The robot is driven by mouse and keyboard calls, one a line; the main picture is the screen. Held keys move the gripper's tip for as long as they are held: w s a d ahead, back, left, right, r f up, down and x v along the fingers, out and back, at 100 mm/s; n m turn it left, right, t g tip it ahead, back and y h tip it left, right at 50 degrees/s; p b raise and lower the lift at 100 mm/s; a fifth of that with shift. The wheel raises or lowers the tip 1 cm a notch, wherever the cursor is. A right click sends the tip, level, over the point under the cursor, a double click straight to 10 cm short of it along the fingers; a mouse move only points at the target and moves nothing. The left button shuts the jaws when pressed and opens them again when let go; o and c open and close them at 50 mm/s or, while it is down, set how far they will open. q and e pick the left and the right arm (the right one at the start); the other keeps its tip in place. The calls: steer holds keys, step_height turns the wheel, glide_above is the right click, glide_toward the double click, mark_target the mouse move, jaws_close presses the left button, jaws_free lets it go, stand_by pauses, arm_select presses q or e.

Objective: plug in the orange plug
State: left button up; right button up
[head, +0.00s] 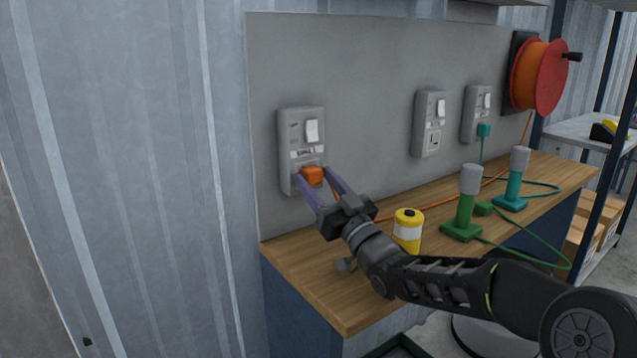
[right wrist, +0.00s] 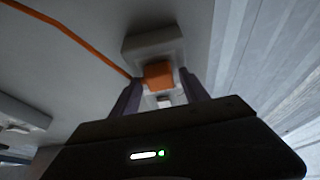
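The orange plug (head: 312,174) is at the lower part of the left grey socket box (head: 301,122), under its white switch. It also shows in the right wrist view (right wrist: 158,75), against the box face; how deep it sits is hidden. My right gripper (head: 314,177) has its two purple fingers on either side of the plug. In the right wrist view, small gaps show between the fingers and the plug, so the gripper looks open around it. The orange cord (right wrist: 75,35) runs from the plug to the red reel (head: 540,75). My left gripper is not in view.
Two more socket boxes (head: 430,123) (head: 477,114) are on the panel; the far one holds a teal plug (head: 484,130). On the wooden bench (head: 310,285) stand a yellow-white canister (head: 407,230), a green-based tool (head: 466,205) and a teal-based tool (head: 515,180).

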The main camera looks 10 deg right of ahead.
steer(key=shift+o, duration=0.7)
steer(key=shift+s+d+f, duration=0.15)
steer(key=shift+s+f, duration=0.05)
steer(key=shift+s, duration=0.15)
steer(key=s+d+p, duration=0.2)
steer(key=s+d, duration=0.2)
steer(key=s, duration=0.7)
steer(key=shift+s+d, duration=0.3)
steer(key=shift+f, duration=0.1)
